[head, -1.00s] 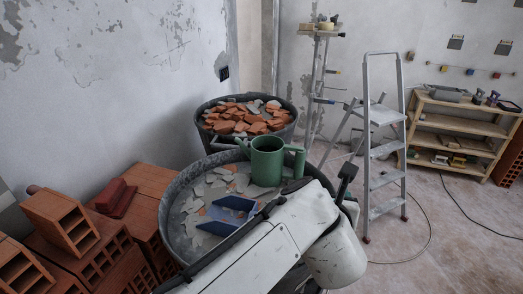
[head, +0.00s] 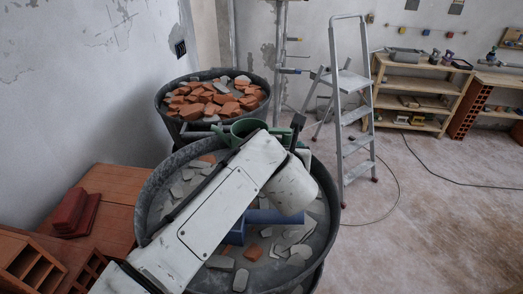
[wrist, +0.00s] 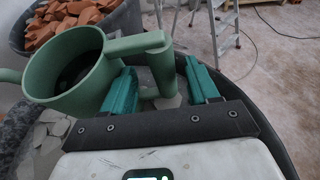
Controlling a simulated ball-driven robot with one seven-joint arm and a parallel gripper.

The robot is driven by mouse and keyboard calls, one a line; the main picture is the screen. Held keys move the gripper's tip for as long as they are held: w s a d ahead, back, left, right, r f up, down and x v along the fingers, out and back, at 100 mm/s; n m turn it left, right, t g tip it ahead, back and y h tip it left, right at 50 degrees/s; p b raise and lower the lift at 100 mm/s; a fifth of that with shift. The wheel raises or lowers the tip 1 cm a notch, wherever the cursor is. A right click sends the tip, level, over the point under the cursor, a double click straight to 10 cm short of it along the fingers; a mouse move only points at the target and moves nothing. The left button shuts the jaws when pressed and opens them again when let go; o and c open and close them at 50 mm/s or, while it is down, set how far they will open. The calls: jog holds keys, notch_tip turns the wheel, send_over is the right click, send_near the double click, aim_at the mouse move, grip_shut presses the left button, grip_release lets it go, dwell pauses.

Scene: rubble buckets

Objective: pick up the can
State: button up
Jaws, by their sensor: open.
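The green watering can (head: 246,127) stands on the rubble in the near bucket, largely hidden by my arm in the head view. In the wrist view the can (wrist: 72,72) shows its round open top on the left, and its handle (wrist: 140,43) reaches right and bends down. My gripper (wrist: 158,68) is open, with one teal finger on each side of the handle's upright part. I cannot tell whether either finger touches it. In the head view my fingers are hidden behind the arm.
The near bucket (head: 150,198) holds grey shards and a blue object (head: 268,217), partly hidden by my arm. A second bucket (head: 163,100) with broken bricks stands behind. Brick stacks (head: 118,190) are at left, a stepladder (head: 347,85) at right. The floor at right is mostly clear.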

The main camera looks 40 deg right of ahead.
jog(key=x, duration=0.4)
jog(key=shift+d+f, duration=0.25)
jog(key=shift+f, duration=0.05)
grip_shut()
dwell(0.3)
jog(key=shift+r, duration=0.1)
